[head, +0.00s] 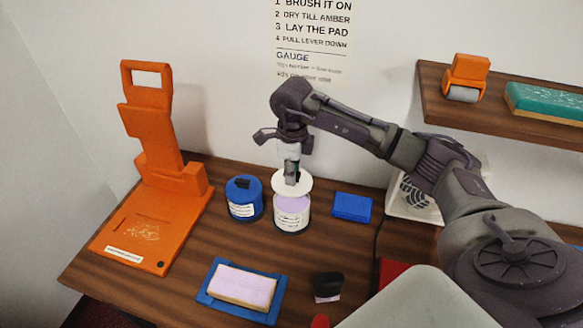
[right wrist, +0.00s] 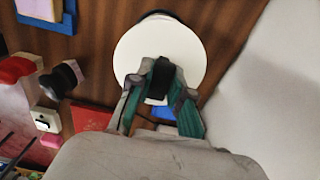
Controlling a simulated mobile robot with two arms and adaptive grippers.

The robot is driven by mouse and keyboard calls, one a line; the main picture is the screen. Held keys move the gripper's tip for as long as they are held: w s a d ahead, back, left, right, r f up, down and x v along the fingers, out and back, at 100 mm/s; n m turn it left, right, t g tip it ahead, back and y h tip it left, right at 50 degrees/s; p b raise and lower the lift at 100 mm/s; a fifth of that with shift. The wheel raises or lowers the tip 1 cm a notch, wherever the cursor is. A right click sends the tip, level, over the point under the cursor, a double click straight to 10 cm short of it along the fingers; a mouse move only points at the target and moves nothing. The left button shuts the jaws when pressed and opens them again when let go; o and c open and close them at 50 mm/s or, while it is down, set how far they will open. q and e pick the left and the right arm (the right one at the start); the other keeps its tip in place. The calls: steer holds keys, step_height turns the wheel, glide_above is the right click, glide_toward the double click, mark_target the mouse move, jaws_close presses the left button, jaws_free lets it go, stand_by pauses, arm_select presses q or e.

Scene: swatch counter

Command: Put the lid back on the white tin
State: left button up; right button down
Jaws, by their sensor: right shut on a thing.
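The white tin (head: 292,218) stands upright on the wooden counter, with a pale label and a lilac top area showing. Its round white lid (head: 304,185) is held over it, and lilac shows below the lid's front edge, so the lid looks raised rather than seated. My right gripper (head: 291,179) points down and is shut on the lid's dark grip. In the right wrist view the lid (right wrist: 135,50) is a broad white disc beyond my right gripper (right wrist: 160,92) and hides most of the tin. My left gripper is not in view.
A blue tin (head: 243,207) stands close left of the white tin, a blue block (head: 352,207) to its right. In front are a blue tray (head: 272,306) with a lilac pad and a black-handled tool (head: 328,285). An orange press (head: 150,225) stands left; a shelf (head: 440,103) hangs right.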

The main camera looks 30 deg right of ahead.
steer(key=shift+f+b, duration=1.4)
steer(key=shift+f, duration=0.9)
steer(key=shift+f+b, duration=0.7)
steer(key=shift+f, duration=0.2)
steer(key=shift+r, duration=0.1)
steer(key=shift+f+b, duration=0.25)
steer(key=shift+b, duration=0.3)
steer(key=c, duration=0.5)
jaws_free()
steer(key=shift+r, duration=0.15)
